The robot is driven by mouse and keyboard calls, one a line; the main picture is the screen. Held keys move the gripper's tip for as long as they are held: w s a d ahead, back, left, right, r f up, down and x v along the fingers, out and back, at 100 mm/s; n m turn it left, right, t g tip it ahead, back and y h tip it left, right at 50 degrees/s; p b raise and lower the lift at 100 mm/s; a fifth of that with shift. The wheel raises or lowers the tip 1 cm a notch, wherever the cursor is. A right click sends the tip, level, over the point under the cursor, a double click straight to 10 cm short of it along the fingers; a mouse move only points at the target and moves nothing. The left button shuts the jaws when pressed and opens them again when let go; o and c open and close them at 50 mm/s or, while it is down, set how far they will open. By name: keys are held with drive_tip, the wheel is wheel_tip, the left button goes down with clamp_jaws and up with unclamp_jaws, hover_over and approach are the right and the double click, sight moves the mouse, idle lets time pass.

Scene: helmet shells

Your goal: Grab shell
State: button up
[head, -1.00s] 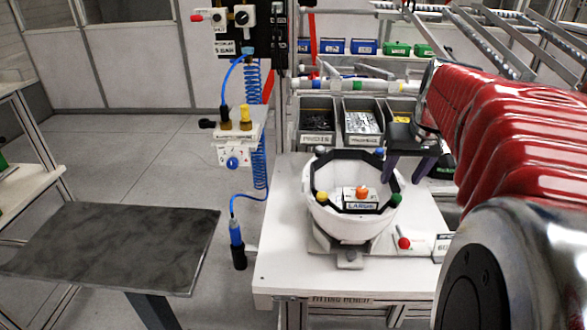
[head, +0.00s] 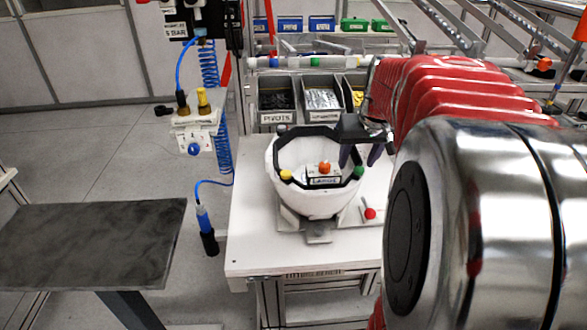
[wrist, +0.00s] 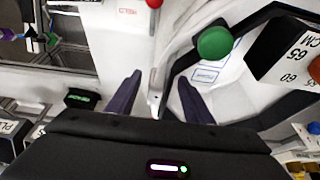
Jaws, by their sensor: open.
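The white helmet shell (head: 290,198) sits upright, open side up, in a holder on the white bench. A black frame with coloured knobs and a block with an orange knob (head: 324,168) sits inside its rim. My gripper (head: 362,160) is at the shell's right rim, by the green knob (head: 358,172). In the wrist view my gripper (wrist: 158,92) is open, its two dark fingers on either side of the shell's white wall (wrist: 172,78). I cannot tell whether either finger touches the wall. The green knob (wrist: 215,43) is just beyond the fingers.
The fitting bench (head: 250,250) has a red-knobbed lever (head: 370,213) right of the holder. Bins of pivots (head: 277,102) and other parts stand behind. A blue tool (head: 205,230) hangs from a coiled hose at the left. A dark table (head: 90,240) stands at far left.

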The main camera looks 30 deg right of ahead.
drive_tip(key=shift+c, duration=0.5)
clamp_jaws()
idle(0.9)
